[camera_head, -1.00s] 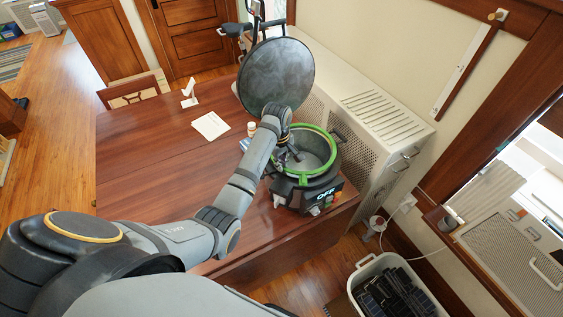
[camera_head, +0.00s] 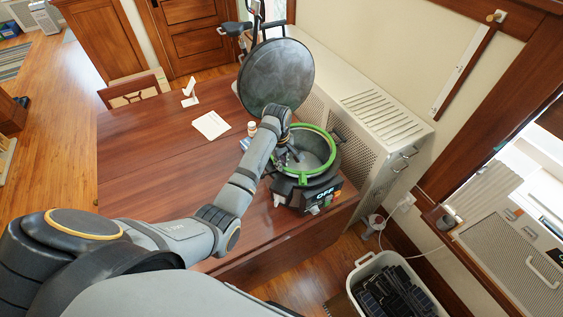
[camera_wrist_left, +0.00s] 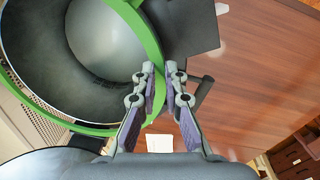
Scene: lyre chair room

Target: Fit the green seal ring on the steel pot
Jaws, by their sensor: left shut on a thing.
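The pot (camera_head: 316,151) stands at the right end of the wooden table, with a bare steel inside, a dark body and an "OFF" display at its front. The green seal ring (camera_head: 334,165) lies level around the pot's mouth; I cannot tell whether it is fully seated. In the left wrist view the ring (camera_wrist_left: 148,35) curves around the pot's opening (camera_wrist_left: 108,40) and runs between my fingers. My left gripper (camera_head: 287,157) is at the left side of the pot mouth, shut on the ring; its wrist hides part of the ring. My right gripper is not in view.
A large round dark lid (camera_head: 276,77) stands upright behind the pot. A white card (camera_head: 211,125) and a small bottle (camera_head: 252,129) are on the table left of it. A perforated radiator cover (camera_head: 370,110) is close on the right.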

